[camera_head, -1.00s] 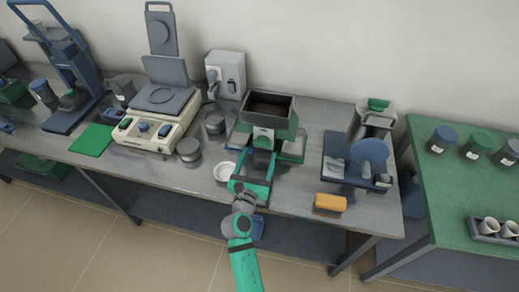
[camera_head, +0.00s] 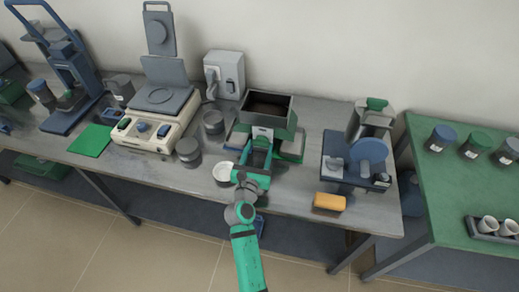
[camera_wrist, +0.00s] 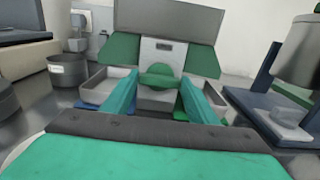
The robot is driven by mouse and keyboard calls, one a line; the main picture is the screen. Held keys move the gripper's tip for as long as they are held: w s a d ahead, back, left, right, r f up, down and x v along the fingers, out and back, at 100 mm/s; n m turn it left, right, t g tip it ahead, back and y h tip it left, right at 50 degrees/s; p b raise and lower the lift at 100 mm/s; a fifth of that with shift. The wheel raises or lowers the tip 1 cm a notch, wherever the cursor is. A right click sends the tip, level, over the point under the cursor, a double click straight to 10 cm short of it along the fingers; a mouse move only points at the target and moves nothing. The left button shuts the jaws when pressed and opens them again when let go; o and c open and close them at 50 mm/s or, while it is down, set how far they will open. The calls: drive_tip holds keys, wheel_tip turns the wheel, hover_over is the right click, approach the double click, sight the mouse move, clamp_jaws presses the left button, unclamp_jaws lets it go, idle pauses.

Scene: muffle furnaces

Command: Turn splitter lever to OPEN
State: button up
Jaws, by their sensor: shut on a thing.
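The splitter (camera_head: 268,108) stands on the bench, with a dark open hopper on top and green sloping sides. In the wrist view its light front plate (camera_wrist: 163,50) has a dark slot-like label near the top. The green splitter lever (camera_wrist: 158,76) shows low on that plate, lying roughly level. My gripper (camera_wrist: 159,82) reaches the splitter front from the near side, its two green fingers on either side of the lever, shut on it. In the head view my gripper (camera_head: 260,150) covers the lever. Grey pans (camera_wrist: 105,88) sit below the splitter at left and right.
A white dish (camera_head: 223,173) and grey tins (camera_head: 188,151) stand left of my gripper. A yellow-orange block (camera_head: 329,202) lies near the front edge at right. A blue-based device (camera_head: 360,160) stands right of the splitter.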

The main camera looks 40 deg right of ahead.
drive_tip(key=shift+m, duration=0.3)
drive_tip(key=m, duration=0.3)
drive_tip(key=shift+s+f+m, duration=0.1)
drive_tip(key=shift+m, duration=0.2)
drive_tip(key=m, duration=0.4)
drive_tip(key=shift+s+d+m, duration=0.1)
drive_tip(key=shift+m, duration=0.2)
drive_tip(key=m, duration=0.4)
drive_tip(key=shift+f+m, duration=0.1)
drive_tip(key=shift+m, duration=0.2)
drive_tip(key=shift+f+m, duration=0.1)
drive_tip(key=shift+m, duration=2.1)
drive_tip(key=o, duration=1)
drive_tip(key=shift+o, duration=0.2)
